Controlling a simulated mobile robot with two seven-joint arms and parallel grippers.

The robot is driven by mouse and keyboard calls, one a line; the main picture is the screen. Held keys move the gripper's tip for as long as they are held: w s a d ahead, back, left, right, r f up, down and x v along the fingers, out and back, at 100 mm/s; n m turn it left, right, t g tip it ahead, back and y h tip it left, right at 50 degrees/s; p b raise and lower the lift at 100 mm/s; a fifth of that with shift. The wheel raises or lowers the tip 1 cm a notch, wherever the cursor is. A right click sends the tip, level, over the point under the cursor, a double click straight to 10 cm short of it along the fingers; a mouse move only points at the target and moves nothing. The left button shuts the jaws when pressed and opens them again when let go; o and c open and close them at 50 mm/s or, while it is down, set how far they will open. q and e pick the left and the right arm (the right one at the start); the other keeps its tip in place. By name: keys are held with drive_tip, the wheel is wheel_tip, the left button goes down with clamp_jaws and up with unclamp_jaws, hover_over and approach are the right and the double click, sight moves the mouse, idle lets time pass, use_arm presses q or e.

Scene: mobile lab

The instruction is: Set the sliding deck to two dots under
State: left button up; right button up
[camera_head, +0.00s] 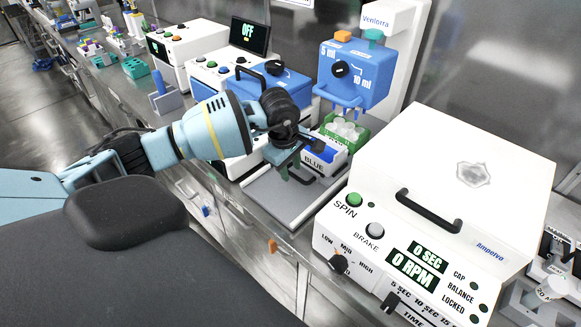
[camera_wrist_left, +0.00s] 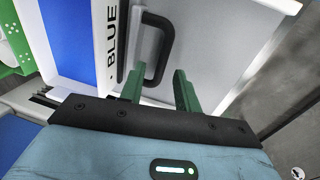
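The sliding deck is a pale carriage with a white front face (camera_head: 327,170) under the blue dispenser head (camera_head: 352,75). The face reads "BLUE" and carries a dark handle (camera_head: 306,181). In the left wrist view the "BLUE" label (camera_wrist_left: 113,45) has one dot visible beside it, and the black handle (camera_wrist_left: 167,45) curves above the fingers. My left gripper (camera_head: 292,168) is at the deck's front. In the left wrist view its green fingers (camera_wrist_left: 160,88) are apart with nothing clearly between them. The handle's lower end is close to the left finger; contact is unclear. My right gripper is not in view.
A green rack (camera_head: 345,132) of pale vials sits behind the front face. A white centrifuge (camera_head: 450,175) stands close on the right. A white device with a display reading "OFF" (camera_head: 249,35) stands behind on the left. A flat grey base (camera_head: 268,199) lies in front, clear.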

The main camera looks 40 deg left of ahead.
use_arm(q)
wheel_tip(320, 180, up, 7)
drive_tip(key=s, duration=0.1)
drive_tip(key=shift+s+r, duration=0.15)
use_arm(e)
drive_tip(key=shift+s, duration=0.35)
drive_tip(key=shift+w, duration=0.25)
